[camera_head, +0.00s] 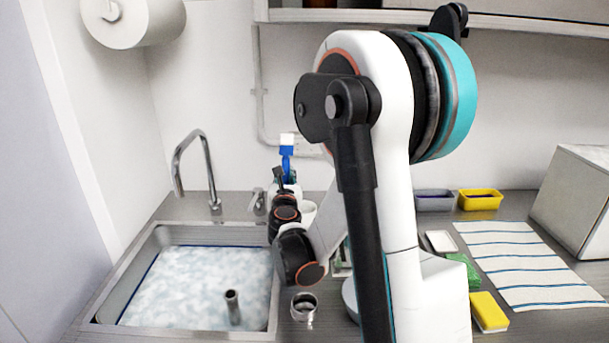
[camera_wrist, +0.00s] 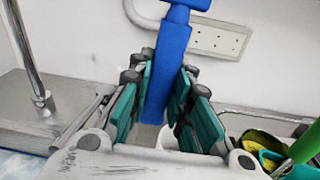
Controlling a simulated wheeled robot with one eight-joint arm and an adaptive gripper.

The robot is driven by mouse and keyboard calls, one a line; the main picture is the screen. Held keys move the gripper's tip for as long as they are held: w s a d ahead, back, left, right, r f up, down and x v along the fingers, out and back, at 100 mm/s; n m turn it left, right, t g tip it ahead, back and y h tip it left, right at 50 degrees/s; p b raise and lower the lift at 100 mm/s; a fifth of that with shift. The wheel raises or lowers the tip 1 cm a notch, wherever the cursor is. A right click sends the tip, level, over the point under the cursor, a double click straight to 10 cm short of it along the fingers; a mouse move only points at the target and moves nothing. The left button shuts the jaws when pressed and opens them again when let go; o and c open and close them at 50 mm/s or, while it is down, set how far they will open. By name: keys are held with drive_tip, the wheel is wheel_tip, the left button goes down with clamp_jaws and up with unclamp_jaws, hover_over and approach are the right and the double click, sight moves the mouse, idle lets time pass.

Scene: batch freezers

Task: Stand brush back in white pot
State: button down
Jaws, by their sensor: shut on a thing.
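My gripper (camera_wrist: 163,82) is shut on the blue handle of a brush (camera_wrist: 172,55), with its green pads on both sides of it. In the head view the brush (camera_head: 287,150) stands nearly upright above my gripper, its white head on top and its blue part below. A white pot (camera_head: 308,211) shows partly behind my wrist in the head view. In the wrist view a pale rounded surface shows low behind the fingers, probably the same pot (camera_wrist: 168,138).
A sink (camera_head: 140,270) with a tap (camera_head: 190,165) lies to the left. A metal cup (camera_head: 304,307) stands near the sink's right edge. To the right are a yellow tub (camera_head: 480,199), a grey tub (camera_head: 434,200), a yellow sponge (camera_head: 489,312) and a striped cloth (camera_head: 525,265).

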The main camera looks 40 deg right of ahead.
drive_tip(key=d+h, duration=0.1)
drive_tip(key=d, duration=0.6)
drive_tip(key=shift+s+a+f+b, duration=0.25)
drive_tip(key=shift+f+b, duration=0.8)
drive_tip(key=shift+f, duration=0.85)
drive_tip(key=shift+s+a+f+b, duration=0.15)
drive_tip(key=shift+s+f+b, duration=0.15)
drive_tip(key=shift+f+b, duration=1.2)
drive_tip(key=shift+s+a+f+b, duration=0.25)
drive_tip(key=shift+f+b, duration=0.3)
drive_tip(key=shift+f, duration=1.8)
drive_tip(key=shift+s, duration=0.1)
drive_tip(key=c, duration=1.5)
unclamp_jaws()
drive_tip(key=shift+a, duration=0.4)
drive_tip(key=shift+o, duration=0.5)
drive_tip(key=shift+w+d+r, duration=0.25)
drive_tip(key=shift+d+r, duration=0.25)
drive_tip(key=shift+r, duration=0.25)
drive_tip(key=shift+w+d+r, duration=0.2)
drive_tip(key=shift+d+r, duration=0.25)
drive_tip(key=shift+r, duration=0.25)
wheel_tip(320, 180, up, 8)
drive_tip(key=s+a, duration=0.1)
drive_tip(key=shift+s+a, duration=0.15)
drive_tip(key=shift+a, duration=0.2)
drive_tip(key=shift+r, duration=0.1)
